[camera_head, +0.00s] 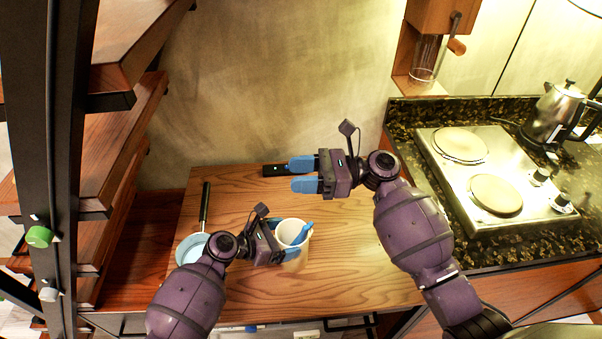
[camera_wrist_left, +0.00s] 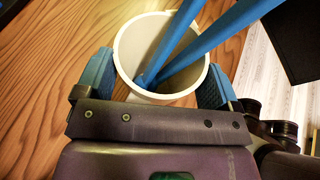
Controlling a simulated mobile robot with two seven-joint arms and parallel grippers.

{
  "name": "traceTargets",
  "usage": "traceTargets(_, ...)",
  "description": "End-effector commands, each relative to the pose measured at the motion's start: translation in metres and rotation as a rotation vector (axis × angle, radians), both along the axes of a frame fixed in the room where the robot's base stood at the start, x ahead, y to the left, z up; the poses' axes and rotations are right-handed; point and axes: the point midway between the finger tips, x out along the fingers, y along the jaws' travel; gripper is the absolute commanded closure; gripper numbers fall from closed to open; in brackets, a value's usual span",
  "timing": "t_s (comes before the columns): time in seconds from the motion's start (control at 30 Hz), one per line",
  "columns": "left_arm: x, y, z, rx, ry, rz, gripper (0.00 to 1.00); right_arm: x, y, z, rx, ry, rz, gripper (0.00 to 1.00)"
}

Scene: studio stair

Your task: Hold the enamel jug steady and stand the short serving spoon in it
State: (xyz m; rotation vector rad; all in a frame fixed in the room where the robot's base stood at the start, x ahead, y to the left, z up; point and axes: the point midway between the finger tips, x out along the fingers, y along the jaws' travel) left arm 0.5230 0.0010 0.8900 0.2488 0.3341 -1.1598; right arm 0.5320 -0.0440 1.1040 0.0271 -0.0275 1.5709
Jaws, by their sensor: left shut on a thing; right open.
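The white enamel jug (camera_head: 293,231) stands upright on the wooden top. My left gripper (camera_head: 284,238) is shut on it, a blue finger on each side. In the left wrist view the jug (camera_wrist_left: 147,48) sits between the fingers of the left gripper (camera_wrist_left: 155,84). Two long blue shafts (camera_wrist_left: 168,45) lean inside it, their lower ends close together. I cannot tell whether either is the short serving spoon. My right gripper (camera_head: 304,175) is open above the back of the top, behind the jug. A dark flat object (camera_head: 274,170) lies by its fingertips; I cannot tell what it is.
A light blue pan (camera_head: 187,250) with a black handle (camera_head: 205,203) lies left of the jug, partly behind my left arm. Wooden stairs (camera_head: 120,150) rise on the left. A hob (camera_head: 490,175) and a kettle (camera_head: 558,112) stand on the dark counter at right. The wooden top (camera_head: 350,275) is clear at front right.

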Motion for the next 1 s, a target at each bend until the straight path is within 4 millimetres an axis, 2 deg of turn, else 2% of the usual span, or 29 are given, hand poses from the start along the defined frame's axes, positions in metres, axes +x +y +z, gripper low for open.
traceTargets(0.23,0.000,0.000,0.000,0.000,0.000,0.000,0.41,0.000,0.000,0.000,0.000,0.000,0.000,0.54)
traceTargets(0.27,0.000,0.000,0.001,-0.001,-0.001,0.000,0.08,0.000,0.000,0.000,0.000,0.000,0.000,0.54)
traceTargets(0.3,0.000,0.000,0.001,-0.001,-0.001,0.000,0.02,0.000,0.000,0.000,0.000,0.000,0.000,0.54)
traceTargets(0.33,0.000,0.000,0.001,-0.001,-0.001,0.000,0.00,0.000,0.000,0.000,0.000,0.000,0.000,0.54)
traceTargets(0.67,-0.002,0.006,0.002,0.001,-0.001,0.001,0.00,0.000,0.000,0.000,0.000,0.000,0.000,0.54)
traceTargets(0.77,-0.006,0.016,0.006,0.001,-0.002,0.002,0.00,0.000,0.000,0.000,0.000,0.000,0.000,0.54)
traceTargets(1.0,-0.023,0.055,0.024,0.002,-0.001,0.001,0.00,0.000,0.000,0.000,0.000,0.000,0.000,0.54)
